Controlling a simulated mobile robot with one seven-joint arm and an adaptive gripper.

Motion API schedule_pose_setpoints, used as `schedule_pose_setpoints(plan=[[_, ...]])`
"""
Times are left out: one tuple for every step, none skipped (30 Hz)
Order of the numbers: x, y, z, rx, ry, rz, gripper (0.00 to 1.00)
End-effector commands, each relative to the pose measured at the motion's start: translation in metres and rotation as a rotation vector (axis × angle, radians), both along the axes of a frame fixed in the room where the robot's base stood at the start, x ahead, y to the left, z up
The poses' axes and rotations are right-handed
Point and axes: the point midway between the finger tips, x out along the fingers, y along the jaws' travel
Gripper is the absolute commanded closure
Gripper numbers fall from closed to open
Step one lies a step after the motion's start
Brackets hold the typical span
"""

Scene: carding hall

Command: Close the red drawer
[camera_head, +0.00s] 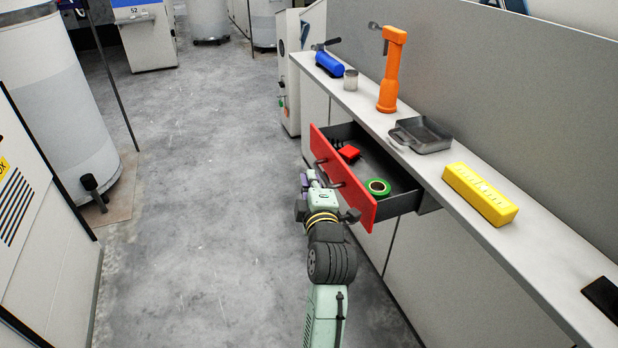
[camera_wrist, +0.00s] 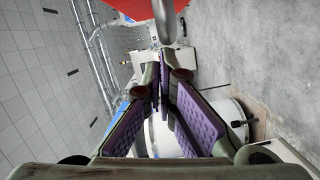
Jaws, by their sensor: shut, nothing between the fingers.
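The red drawer (camera_head: 360,198) is open and sticks out from the pale cabinet under the long counter. A small red object (camera_head: 349,153) and a green tape roll (camera_head: 377,187) lie inside it. My gripper (camera_head: 306,180) is shut and empty in front of the drawer's red face, close to its dark handle. In the wrist view my gripper's purple-padded fingers (camera_wrist: 162,78) come together at the tips. The red face (camera_wrist: 120,6) and the grey metal handle (camera_wrist: 164,22) show at the top edge there. I cannot tell whether the fingers touch the face or handle.
On the counter (camera_head: 548,268) are a yellow block (camera_head: 480,194), a grey metal tray (camera_head: 421,134), an orange tool (camera_head: 391,70), a metal cup (camera_head: 351,80) and a blue object (camera_head: 329,64). The grey floor (camera_head: 205,200) to the left is clear. White machines stand beyond.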

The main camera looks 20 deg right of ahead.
Motion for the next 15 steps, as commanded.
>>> schedule_pose_setpoints(plan=[[0.0,0.0,0.0,0.0,0.0,0.0,1.0],[0.0,0.0,0.0,0.0,0.0,0.0,1.0],[0.0,0.0,0.0,0.0,0.0,0.0,1.0],[0.0,0.0,0.0,0.0,0.0,0.0,1.0],[0.0,0.0,0.0,0.0,0.0,0.0,1.0],[0.0,0.0,0.0,0.0,0.0,0.0,1.0],[0.0,-0.001,0.0,0.0,0.0,0.0,1.0],[0.0,-0.002,-0.001,0.0,0.0,-0.001,1.0],[0.001,-0.006,-0.001,0.0,-0.001,-0.002,1.0],[0.001,-0.01,-0.002,0.0,0.0,-0.003,1.0],[0.001,-0.016,-0.003,0.0,0.001,-0.005,1.0],[0.001,-0.026,-0.003,0.001,-0.001,-0.006,1.0],[0.002,-0.034,-0.004,-0.001,-0.001,-0.008,1.0],[0.002,-0.043,-0.004,-0.001,-0.001,-0.007,1.0],[0.002,-0.056,-0.005,0.0,-0.002,-0.009,1.0]])
